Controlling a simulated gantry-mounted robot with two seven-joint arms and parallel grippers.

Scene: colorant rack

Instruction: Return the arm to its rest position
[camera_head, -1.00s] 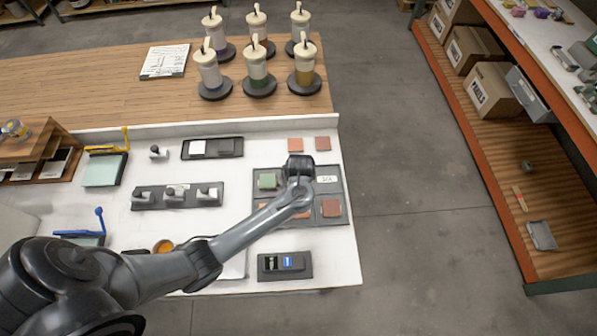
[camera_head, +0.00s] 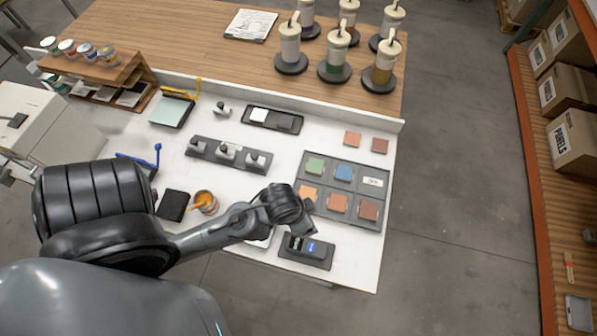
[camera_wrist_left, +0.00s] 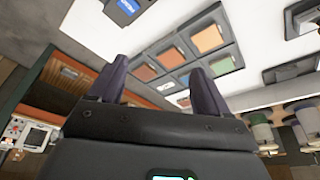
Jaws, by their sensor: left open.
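My left arm comes in from the lower left of the head view. Its left gripper (camera_head: 308,230) is near the front of the white table, partly hidden behind the wrist, by the dark device with a blue display (camera_head: 306,251). In the left wrist view the two fingers of the left gripper (camera_wrist_left: 160,80) stand apart with nothing between them. The grey tile tray (camera_head: 378,196) lies just beyond the wrist, holding green, blue, orange and brown tiles; it also shows in the left wrist view (camera_wrist_left: 184,78). My right gripper is not in view.
An open orange can (camera_head: 205,203) and a black pad (camera_head: 173,205) stand close to my forearm. A dark holder with several knobs (camera_head: 228,153) is behind them. Several pump bottles (camera_head: 336,58) stand at the back. Open floor lies right of the table, before a shelf (camera_head: 540,190).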

